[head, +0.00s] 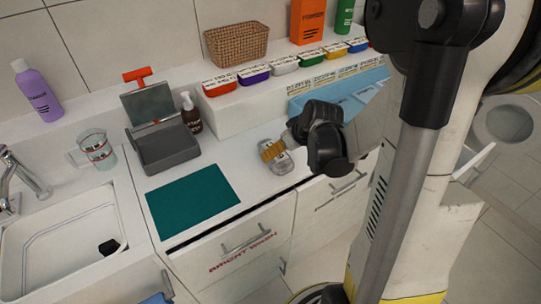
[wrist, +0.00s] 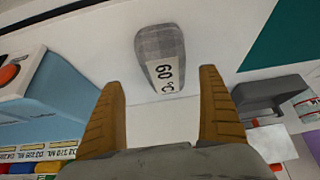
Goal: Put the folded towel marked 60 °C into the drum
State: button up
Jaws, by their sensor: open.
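The folded towel (wrist: 160,55) is a small grey checked bundle with a white label reading 60 °C. It lies on the white counter, just beyond my fingertips in the wrist view. In the head view, the towel (head: 284,166) is partly covered by my gripper (head: 272,150), which hangs over the counter's front part. In the wrist view, my gripper (wrist: 160,80) is open, its two orange fingers spread with nothing between them. A grey round shape (head: 505,122) shows at the right of the head view; I cannot tell whether it is the drum.
A teal mat (head: 192,200) and a dark grey device (head: 168,148) lie left of the towel. A sink (head: 60,250) is at far left.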

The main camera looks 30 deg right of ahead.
jog(key=b+x, duration=0.1)
jog(key=x, duration=0.1)
jog(key=b+x, duration=0.2)
jog(key=x, duration=0.1)
jog(key=shift+w+a+f, duration=0.2)
jog(key=shift+w+a, duration=0.15)
jog(key=shift+a, duration=0.05)
jog(key=shift+r, duration=0.1)
jog(key=shift+c, duration=1.4)
jog(key=c, duration=1.1)
